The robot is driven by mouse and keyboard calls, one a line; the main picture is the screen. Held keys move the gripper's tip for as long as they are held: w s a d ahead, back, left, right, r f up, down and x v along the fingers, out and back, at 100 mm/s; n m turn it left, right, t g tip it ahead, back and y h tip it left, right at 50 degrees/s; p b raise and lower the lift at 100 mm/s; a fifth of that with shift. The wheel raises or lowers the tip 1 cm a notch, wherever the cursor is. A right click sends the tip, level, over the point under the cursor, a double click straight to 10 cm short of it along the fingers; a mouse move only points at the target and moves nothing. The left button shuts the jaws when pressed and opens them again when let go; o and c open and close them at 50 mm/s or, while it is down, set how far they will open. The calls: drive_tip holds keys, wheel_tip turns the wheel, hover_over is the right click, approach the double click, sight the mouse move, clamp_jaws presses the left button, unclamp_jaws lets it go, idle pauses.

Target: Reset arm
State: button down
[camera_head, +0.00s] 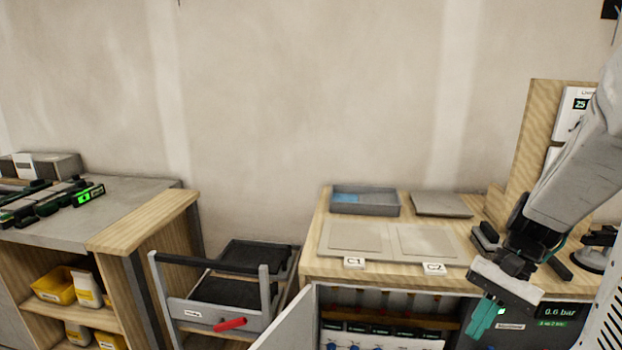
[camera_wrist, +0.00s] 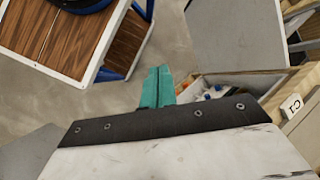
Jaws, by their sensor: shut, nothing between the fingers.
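My gripper (camera_head: 486,318) is at the right of the head view, in front of the wooden workbench (camera_head: 388,265), with its teal fingers pointing down. In the wrist view the teal fingers (camera_wrist: 158,88) are together, with nothing between them. My arm comes in from the right edge and hides part of the bench's right end.
Two flat tiles, one by label C1 (camera_head: 354,262) and one by label C2 (camera_head: 433,268), lie on the bench. A grey bin (camera_head: 366,203) stands behind them. An open cabinet door (camera_head: 288,325) sticks out below. A cart (camera_head: 218,310) and a shelf unit (camera_head: 140,222) stand left.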

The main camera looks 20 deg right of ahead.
drive_tip(key=s+a+r+n+t+h, duration=0.1)
drive_tip(key=s+a+r+n+h, duration=0.1)
drive_tip(key=a+r+n, duration=0.3)
drive_tip(key=s+a+r+n+t+h, duration=0.2)
drive_tip(key=a+r, duration=0.4)
drive_tip(key=a, duration=0.3)
drive_tip(key=shift+s+n+h, duration=0.65)
drive_tip(key=shift+n+h, duration=0.55)
drive_tip(key=shift+n, duration=0.2)
idle(1.0)
